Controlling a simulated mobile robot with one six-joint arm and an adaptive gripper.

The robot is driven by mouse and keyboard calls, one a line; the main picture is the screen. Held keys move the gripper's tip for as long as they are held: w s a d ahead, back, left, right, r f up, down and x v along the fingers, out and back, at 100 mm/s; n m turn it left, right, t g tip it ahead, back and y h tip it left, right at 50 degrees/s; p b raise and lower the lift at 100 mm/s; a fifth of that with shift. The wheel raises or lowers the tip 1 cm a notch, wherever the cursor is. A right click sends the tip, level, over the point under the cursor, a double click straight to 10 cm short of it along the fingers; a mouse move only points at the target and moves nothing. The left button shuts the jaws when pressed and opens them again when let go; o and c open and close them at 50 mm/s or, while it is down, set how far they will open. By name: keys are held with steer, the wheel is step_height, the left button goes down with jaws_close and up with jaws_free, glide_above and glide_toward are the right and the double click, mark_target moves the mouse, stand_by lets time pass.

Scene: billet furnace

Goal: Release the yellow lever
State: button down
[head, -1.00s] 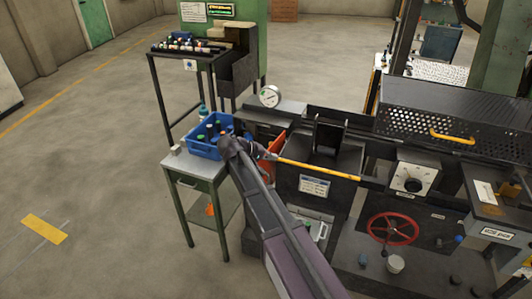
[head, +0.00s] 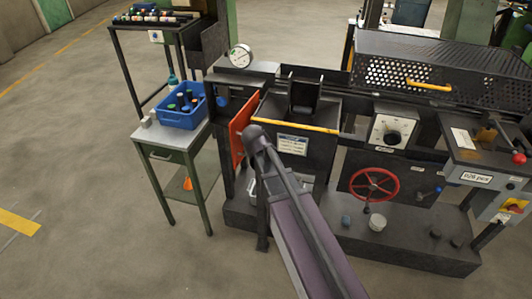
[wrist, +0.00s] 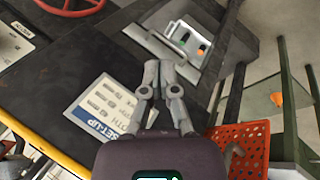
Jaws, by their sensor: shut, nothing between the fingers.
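I cannot clearly make out a yellow lever. A yellow bar (head: 296,125) runs along the top front edge of the dark machine box, and it also shows at the lower left of the wrist view (wrist: 50,150). A yellow handle (head: 429,86) is on the perforated guard at the right. In the wrist view my gripper (wrist: 160,68) is shut and empty, in front of the dark box face beside the white SET-UP label (wrist: 103,104). It appears apart from the yellow bar.
A red-orange perforated panel (head: 243,128) stands at the box's left side, close to my gripper (wrist: 240,152). A green-framed table (head: 165,138) with a blue bin (head: 181,120) is left of it. A red handwheel (head: 374,185) is at the right. Floor at the left is open.

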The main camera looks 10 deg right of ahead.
steer(key=s+d+f+m+g+y+b, duration=0.1)
steer(key=s+d+f+y+b, duration=0.1)
steer(key=s+f+y+b, duration=0.3)
steer(key=s+f+b, duration=0.1)
steer(key=s+f, duration=0.3)
steer(key=s, duration=0.3)
steer(key=shift+s+d+f, duration=0.15)
steer(key=shift+d+f, duration=0.05)
steer(key=shift+f, duration=0.15)
steer(key=shift+a, duration=0.1)
